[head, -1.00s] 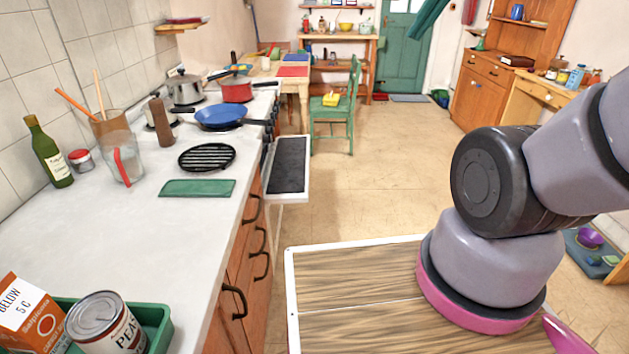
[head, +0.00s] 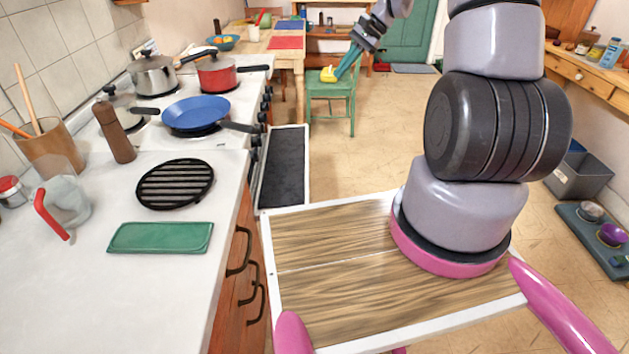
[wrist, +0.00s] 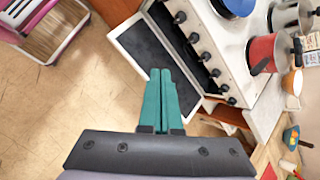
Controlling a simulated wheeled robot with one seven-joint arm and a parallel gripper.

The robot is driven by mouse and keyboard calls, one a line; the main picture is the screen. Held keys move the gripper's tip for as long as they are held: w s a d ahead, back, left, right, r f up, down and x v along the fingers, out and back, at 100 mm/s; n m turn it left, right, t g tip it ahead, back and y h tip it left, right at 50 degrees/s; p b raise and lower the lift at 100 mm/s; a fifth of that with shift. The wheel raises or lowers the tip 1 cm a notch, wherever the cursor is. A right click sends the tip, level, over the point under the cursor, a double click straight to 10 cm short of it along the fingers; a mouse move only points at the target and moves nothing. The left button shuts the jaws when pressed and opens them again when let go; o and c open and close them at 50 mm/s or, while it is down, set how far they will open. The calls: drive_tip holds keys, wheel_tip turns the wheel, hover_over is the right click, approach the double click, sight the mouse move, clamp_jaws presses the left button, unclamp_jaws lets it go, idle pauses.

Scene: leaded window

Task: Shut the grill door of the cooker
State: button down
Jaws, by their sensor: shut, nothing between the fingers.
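The cooker's grill door (head: 283,168) hangs open, folded down and out from the cooker front, its dark inner face up with a pale frame. It also shows in the wrist view (wrist: 138,48), beside the row of knobs. The cooker (head: 205,140) stands in line with the counter on the left. My gripper (head: 338,74) is shut and empty, its green fingers held out beyond the door, in line with the green chair in the head view. In the wrist view the fingertips (wrist: 161,71) overlap the door's lower part; I cannot tell whether they touch it.
A blue frying pan (head: 196,112), a red pan (head: 218,72) and a steel pot (head: 153,74) stand on the cooker top. The green chair (head: 331,92) stands beyond the door. The floor (head: 385,145) right of the door is clear.

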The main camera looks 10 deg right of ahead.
wheel_tip(320, 180, down, 15)
drive_tip(key=w+d+m+y, duration=0.2)
drive_tip(key=w+m, duration=0.1)
drive_tip(key=s+a+f+m+t+y, duration=0.1)
drive_tip(key=s+f+m, duration=0.15)
drive_tip(key=f, duration=0.75)
drive_tip(key=s+f+m+y, duration=0.2)
drive_tip(key=s+f, duration=0.1)
drive_tip(key=f, duration=0.8)
drive_tip(key=s+a+f+m+t+y, duration=0.1)
drive_tip(key=s+f+m, duration=0.15)
drive_tip(key=f, duration=0.75)
drive_tip(key=s+f+x, duration=0.1)
drive_tip(key=s+x, duration=0.1)
drive_tip(key=x, duration=0.8)
drive_tip(key=shift+w+r, duration=0.25)
drive_tip(key=shift+r, duration=0.5)
drive_tip(key=shift+w+r, duration=0.2)
drive_tip(key=shift+r, duration=0.55)
drive_tip(key=shift+w+r, duration=0.25)
drive_tip(key=shift+r, duration=0.5)
drive_tip(key=shift+r, duration=0.1)
